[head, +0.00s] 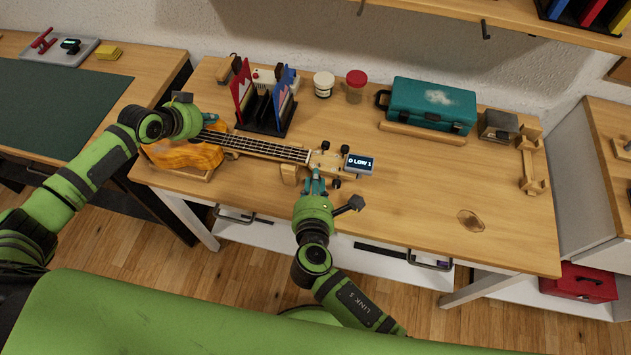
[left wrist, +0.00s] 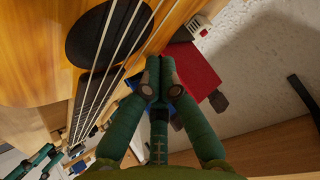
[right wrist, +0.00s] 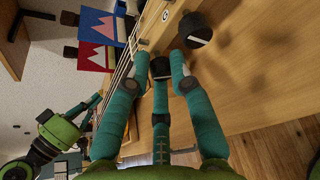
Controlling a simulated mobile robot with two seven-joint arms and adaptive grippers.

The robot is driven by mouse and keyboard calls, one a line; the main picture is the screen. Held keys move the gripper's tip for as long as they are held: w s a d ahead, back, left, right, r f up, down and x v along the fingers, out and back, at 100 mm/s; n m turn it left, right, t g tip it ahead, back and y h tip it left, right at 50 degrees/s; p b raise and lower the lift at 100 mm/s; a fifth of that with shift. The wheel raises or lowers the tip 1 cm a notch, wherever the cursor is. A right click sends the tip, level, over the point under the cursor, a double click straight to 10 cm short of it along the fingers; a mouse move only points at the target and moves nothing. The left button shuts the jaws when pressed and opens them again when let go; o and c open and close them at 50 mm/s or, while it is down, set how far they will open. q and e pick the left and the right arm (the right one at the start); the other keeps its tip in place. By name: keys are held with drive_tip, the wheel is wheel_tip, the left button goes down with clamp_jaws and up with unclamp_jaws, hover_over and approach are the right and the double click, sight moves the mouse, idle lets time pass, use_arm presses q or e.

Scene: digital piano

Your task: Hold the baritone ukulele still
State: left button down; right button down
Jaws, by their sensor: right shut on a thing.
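The baritone ukulele (head: 185,155) lies on the bench, its wooden body at left and its headstock (head: 328,158) to the right. Its body, dark sound hole (left wrist: 95,35) and strings fill the left of the left wrist view. My left gripper (head: 211,119) is at the body's far side; its fingertips (left wrist: 159,80) are together beside the strings, with nothing visible between them. Whether they touch the ukulele is unclear. My right gripper (head: 317,177) is at the headstock's near side, shut on a dark tuning peg (right wrist: 160,67). A small display (head: 359,164) reads "D LOW 1".
A rack (head: 265,110) with red and blue panels stands behind the neck. Two jars (head: 323,85), a teal case (head: 432,105) and a grey block (head: 498,126) stand farther back. Another dark peg (right wrist: 195,30) is near my right fingers. The bench's right front is mostly clear.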

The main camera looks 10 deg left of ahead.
use_arm(q)
drive_tip(key=shift+s+f, duration=0.25)
drive_tip(key=shift+f, duration=0.25)
use_arm(e)
drive_tip(key=shift+d+n+h, duration=0.15)
drive_tip(key=shift+n+h, duration=0.25)
drive_tip(key=shift+h, duration=0.1)
drive_tip(key=c, duration=1.1)
unclamp_jaws()
drive_tip(key=shift+c, duration=0.2)
drive_tip(key=shift+s+r, duration=0.15)
drive_tip(key=shift+s, duration=0.35)
use_arm(q)
drive_tip(key=shift+d, duration=0.1)
use_arm(e)
drive_tip(key=v, duration=1.1)
use_arm(q)
drive_tip(key=shift+r, duration=0.2)
use_arm(e)
drive_tip(key=shift+d+r, duration=0.15)
drive_tip(key=shift+r, duration=0.15)
